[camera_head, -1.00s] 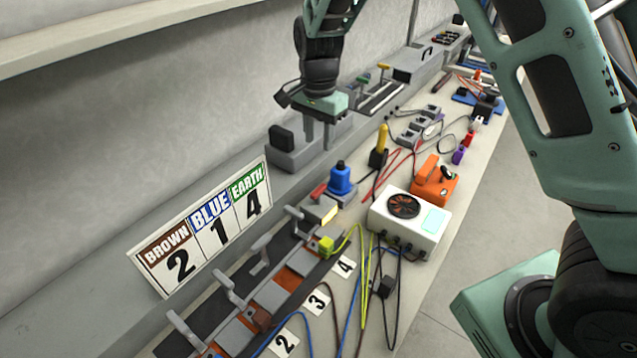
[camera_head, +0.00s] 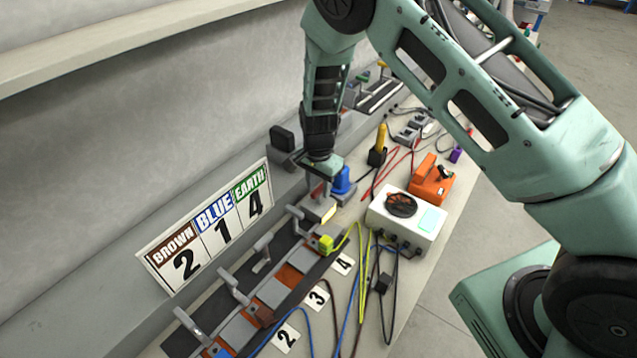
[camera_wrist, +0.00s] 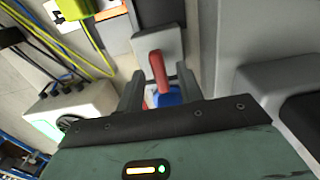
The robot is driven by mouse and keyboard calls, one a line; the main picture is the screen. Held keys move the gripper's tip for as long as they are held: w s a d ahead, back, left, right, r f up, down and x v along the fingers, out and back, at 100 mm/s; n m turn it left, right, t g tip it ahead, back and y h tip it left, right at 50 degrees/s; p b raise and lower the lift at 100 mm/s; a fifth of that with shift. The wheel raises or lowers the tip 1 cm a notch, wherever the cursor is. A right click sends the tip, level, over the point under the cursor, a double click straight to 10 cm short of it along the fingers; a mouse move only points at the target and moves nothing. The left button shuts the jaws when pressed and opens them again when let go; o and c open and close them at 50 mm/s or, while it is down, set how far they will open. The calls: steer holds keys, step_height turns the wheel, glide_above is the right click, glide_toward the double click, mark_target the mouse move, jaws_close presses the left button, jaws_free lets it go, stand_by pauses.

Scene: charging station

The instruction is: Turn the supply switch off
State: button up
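A grey switch box (camera_head: 321,212) with a red lever and a pale yellow panel stands at the end of the row of grey clamps; it looks like the supply switch. The red lever (camera_wrist: 158,68) shows in the wrist view against its grey plate (camera_wrist: 150,42). My gripper (camera_wrist: 157,88) is open, its two grey fingers on either side of the lever's line with gaps visible. I cannot tell whether the fingers touch it. In the head view my gripper (camera_head: 319,182) hangs just above the box and partly hides the lever. A blue part (camera_wrist: 166,97) shows beyond the lever, partly hidden by my gripper.
A blue knob-shaped object (camera_head: 343,182) stands close to the right of my gripper. A yellow-green plug (camera_head: 325,244) is close in front. A white fan box (camera_head: 407,219) and orange box (camera_head: 431,180) stand to the right. A numbered sign (camera_head: 208,228) leans left.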

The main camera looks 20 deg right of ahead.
jaws_close()
steer(key=shift+n, duration=0.3)
steer(key=n+b, duration=0.2)
steer(key=n, duration=0.1)
steer(key=shift+f+n, duration=0.1)
steer(key=shift+n, duration=0.2)
steer(key=n+b, duration=0.2)
steer(key=n, duration=0.2)
steer(key=shift+n, duration=0.3)
steer(key=n+b, duration=0.1)
steer(key=n, duration=0.3)
steer(key=shift+n+b, duration=0.45)
steer(key=shift+n, duration=2.05)
